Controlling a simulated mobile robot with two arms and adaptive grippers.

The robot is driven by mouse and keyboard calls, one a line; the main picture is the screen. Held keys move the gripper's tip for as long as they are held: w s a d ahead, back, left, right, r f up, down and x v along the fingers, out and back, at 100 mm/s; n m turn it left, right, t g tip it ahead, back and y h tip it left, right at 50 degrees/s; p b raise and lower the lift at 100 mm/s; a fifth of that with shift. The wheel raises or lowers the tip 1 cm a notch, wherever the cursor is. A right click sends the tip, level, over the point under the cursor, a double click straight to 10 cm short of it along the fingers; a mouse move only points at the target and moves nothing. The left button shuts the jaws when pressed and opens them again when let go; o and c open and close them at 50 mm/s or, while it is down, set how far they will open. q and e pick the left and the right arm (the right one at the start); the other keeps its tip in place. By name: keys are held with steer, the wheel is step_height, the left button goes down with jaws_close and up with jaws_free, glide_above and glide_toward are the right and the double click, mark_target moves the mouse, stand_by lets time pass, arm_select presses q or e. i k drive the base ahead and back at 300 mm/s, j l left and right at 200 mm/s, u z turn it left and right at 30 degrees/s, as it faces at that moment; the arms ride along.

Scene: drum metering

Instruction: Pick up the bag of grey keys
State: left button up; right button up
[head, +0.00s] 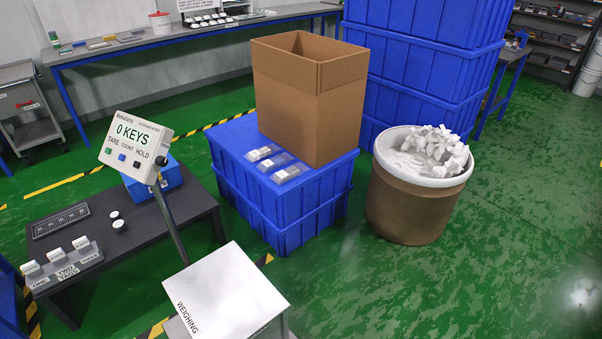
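Several small clear bags lie side by side on the blue crate stack (290,214), in front of an open cardboard box. They are a far bag (258,152), a middle bag (272,162) and a near bag (287,173). Each has a pale label and greyish contents, too small to tell which holds grey keys. Neither of my grippers is in view, and nothing is seen touching the bags.
The tall cardboard box (309,100) stands behind the bags. A brown drum (411,206) with white pieces is to the right. In front are a weighing platform (228,296), its display reading "0 KEYS" (137,139), and a dark table (150,235). Green floor is clear at right.

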mark_target(292, 171)
steer(key=i+l, duration=0.2)
steer(key=l, duration=0.15)
steer(key=i+l, duration=0.25)
steer(key=l, duration=0.15)
steer(key=i+l+u, duration=0.1)
steer(key=l, duration=0.25)
steer(key=i+l, duration=0.3)
steer(key=i+l+u, duration=0.1)
steer(key=l, duration=0.35)
steer(key=i, duration=0.1)
